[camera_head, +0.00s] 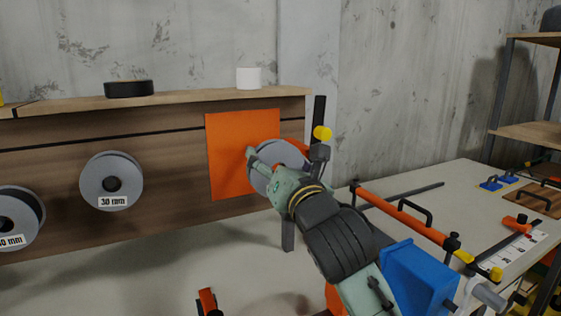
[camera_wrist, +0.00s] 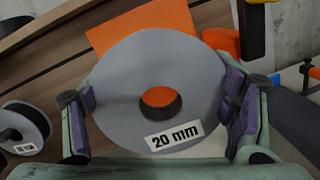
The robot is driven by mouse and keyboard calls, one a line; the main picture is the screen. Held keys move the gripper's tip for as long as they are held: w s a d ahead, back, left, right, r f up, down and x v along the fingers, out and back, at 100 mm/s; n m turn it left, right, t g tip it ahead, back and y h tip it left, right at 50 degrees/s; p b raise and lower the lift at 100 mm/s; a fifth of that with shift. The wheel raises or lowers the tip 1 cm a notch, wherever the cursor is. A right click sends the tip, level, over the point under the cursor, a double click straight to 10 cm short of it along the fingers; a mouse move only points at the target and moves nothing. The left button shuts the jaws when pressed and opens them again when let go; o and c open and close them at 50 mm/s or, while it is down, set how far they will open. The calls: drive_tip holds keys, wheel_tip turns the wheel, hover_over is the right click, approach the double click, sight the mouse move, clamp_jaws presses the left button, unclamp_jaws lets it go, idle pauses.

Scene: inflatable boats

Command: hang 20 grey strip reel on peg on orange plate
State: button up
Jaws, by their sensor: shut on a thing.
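The grey strip reel (camera_wrist: 125,75) is labelled 20 mm and is held flat-faced between the two fingers of my gripper (camera_wrist: 165,105). In the head view the reel (camera_head: 292,153) is partly hidden behind my gripper (camera_head: 264,163), near the right part of the orange plate (camera_head: 230,150). The orange plate is fixed upright on the wooden back board; in the wrist view it shows behind the reel (camera_wrist: 145,27) and through its centre hole. The peg is hidden. I cannot tell whether the reel touches the plate.
A 30 mm reel (camera_head: 92,170) and another reel (camera_head: 12,232) hang on the board at left. An orange bar clamp (camera_head: 400,215) lies on the bench at right.

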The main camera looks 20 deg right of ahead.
drive_tip(key=shift+w+a+f+p, duration=0.1)
drive_tip(key=shift+w+p, duration=0.85)
drive_tip(key=shift+w, duration=1.45)
drive_tip(key=shift+w+a+f+p, duration=0.1)
drive_tip(key=shift+w+p, duration=0.8)
drive_tip(key=shift+w, duration=1.5)
drive_tip(key=shift+w+f+b, duration=0.25)
drive_tip(key=shift+b, duration=0.15)
drive_tip(key=shift+w+f+b, duration=0.15)
drive_tip(key=shift+w+b, duration=0.25)
drive_tip(key=shift+b, duration=0.1)
drive_tip(key=o, duration=1.9)
drive_tip(key=shift+o, duration=0.2)
